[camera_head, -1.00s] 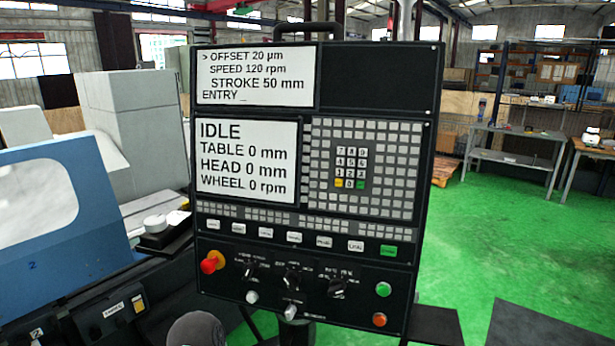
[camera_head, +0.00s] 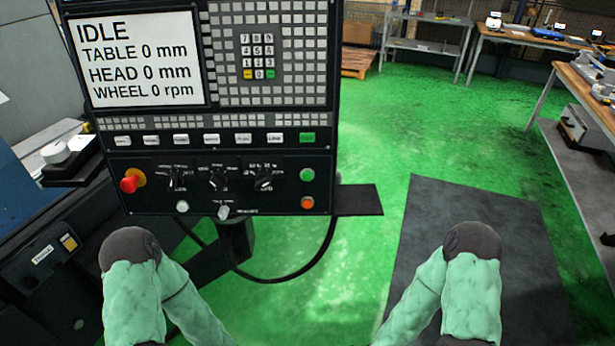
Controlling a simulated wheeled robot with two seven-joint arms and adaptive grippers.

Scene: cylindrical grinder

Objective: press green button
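The control panel (camera_head: 150,195) stands upright at left centre. A round green button (camera_head: 307,175) is near its lower right corner, directly above a round orange-red button (camera_head: 307,202). A rectangular green key (camera_head: 307,137) ends the row of white keys above it, and a small green key (camera_head: 271,75) is on the number keypad. My two arms show at the bottom of the picture, below the panel and apart from it. Both grippers are outside the picture.
A red knob (camera_head: 130,184) sticks out at the panel's lower left. A dark shelf (camera_head: 358,200) juts from the panel's right side, and a black cable (camera_head: 290,277) loops below. A dark mat (camera_head: 420,225) lies on the green floor. Workbenches (camera_head: 590,85) stand at the right.

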